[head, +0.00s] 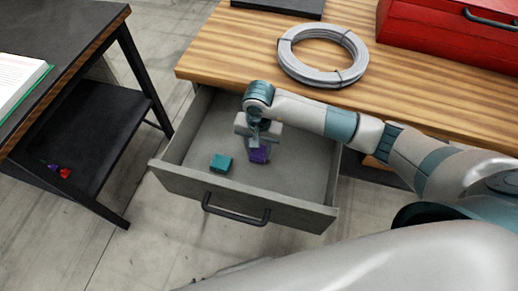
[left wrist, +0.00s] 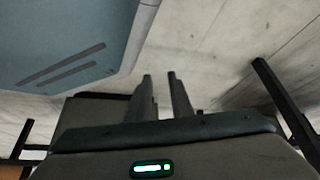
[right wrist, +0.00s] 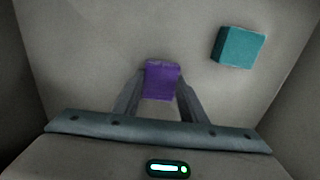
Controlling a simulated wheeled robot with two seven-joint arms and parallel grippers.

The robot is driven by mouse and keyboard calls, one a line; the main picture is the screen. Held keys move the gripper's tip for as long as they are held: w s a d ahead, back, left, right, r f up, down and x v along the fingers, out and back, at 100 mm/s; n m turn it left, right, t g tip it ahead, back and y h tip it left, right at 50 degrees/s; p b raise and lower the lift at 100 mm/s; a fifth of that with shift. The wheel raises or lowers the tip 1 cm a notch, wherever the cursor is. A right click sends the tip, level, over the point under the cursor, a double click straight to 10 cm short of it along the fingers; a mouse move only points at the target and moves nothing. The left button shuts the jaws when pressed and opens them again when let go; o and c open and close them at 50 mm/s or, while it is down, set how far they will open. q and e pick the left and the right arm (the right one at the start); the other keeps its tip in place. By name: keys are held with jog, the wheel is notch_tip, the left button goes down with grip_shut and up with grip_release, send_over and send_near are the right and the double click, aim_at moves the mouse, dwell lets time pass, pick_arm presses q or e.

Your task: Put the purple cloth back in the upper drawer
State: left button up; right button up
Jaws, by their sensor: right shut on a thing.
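The upper drawer (head: 190,185) stands pulled open below the wooden worktop. The purple cloth (head: 259,155) is a small folded block inside the drawer area. My right gripper (head: 256,145) reaches down into the drawer and is shut on the purple cloth, which shows between its fingers in the right wrist view (right wrist: 162,80). I cannot tell whether the cloth touches the drawer floor. A teal block (head: 221,163) lies on the drawer floor to its left, apart from it. My left gripper (left wrist: 160,95) shows in the left wrist view with its fingers apart and nothing between them.
A grey cable coil (head: 323,55) and a red toolbox (head: 445,35) sit on the worktop (head: 225,40). A dark table (head: 55,50) with an open book stands at left, with small red and purple items (head: 64,172) on its lower shelf. The drawer's front left is clear.

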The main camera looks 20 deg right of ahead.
jog(key=o, duration=1)
pick_arm(q)
jog(key=shift+w+d+r, duration=0.25)
jog(key=shift+w+d, duration=0.1)
jog(key=shift+w, duration=0.05)
jog(key=shift+s, duration=0.2)
